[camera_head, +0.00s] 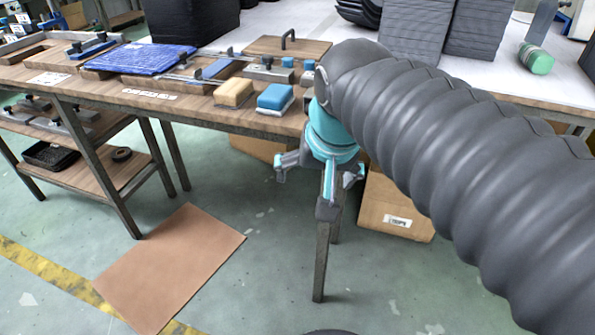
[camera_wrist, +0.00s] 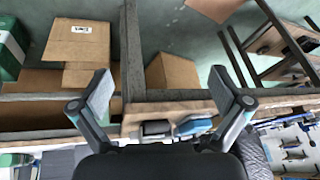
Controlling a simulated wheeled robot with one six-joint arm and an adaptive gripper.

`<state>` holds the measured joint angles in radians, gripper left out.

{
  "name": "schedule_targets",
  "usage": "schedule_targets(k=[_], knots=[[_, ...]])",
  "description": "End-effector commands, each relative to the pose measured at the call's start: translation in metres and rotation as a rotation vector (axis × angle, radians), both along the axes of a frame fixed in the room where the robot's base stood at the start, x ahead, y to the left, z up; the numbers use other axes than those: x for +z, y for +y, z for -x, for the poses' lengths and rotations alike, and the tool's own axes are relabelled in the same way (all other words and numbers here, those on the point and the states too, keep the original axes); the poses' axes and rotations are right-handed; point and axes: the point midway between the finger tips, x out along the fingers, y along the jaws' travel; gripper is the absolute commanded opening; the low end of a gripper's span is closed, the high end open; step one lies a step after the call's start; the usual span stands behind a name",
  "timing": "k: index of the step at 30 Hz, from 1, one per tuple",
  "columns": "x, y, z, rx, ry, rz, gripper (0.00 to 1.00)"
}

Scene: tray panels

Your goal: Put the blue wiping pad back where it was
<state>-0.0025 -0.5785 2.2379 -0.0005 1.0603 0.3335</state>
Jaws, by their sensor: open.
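The blue wiping pad (camera_head: 275,96) lies on the front edge of the wooden bench, with a pale layer under it. A tan pad (camera_head: 234,92) sits just left of it. My gripper (camera_head: 305,188) hangs in front of the bench edge, below and to the right of the blue pad, apart from it. In the wrist view my gripper (camera_wrist: 160,88) is open, its fingers spread with nothing between them. A blue pad (camera_wrist: 193,126) shows there low in the picture, near the right finger, beside a dark grey block (camera_wrist: 157,128).
A blue folded sheet (camera_head: 140,58) and a wooden board with a dark handle (camera_head: 287,46) lie on the bench. Cardboard boxes (camera_head: 388,205) stand beneath it. A brown mat (camera_head: 170,265) lies on the floor. The floor in front is mostly free.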

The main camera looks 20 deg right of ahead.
Motion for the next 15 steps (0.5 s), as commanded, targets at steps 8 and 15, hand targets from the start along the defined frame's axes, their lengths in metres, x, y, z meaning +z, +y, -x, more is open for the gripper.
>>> schedule_targets(k=[8,15], knots=[[-0.061,0.0,0.045,0.27,-0.065,0.133,1.0],[-0.067,-0.001,0.048,0.3,-0.07,0.148,1.0]])
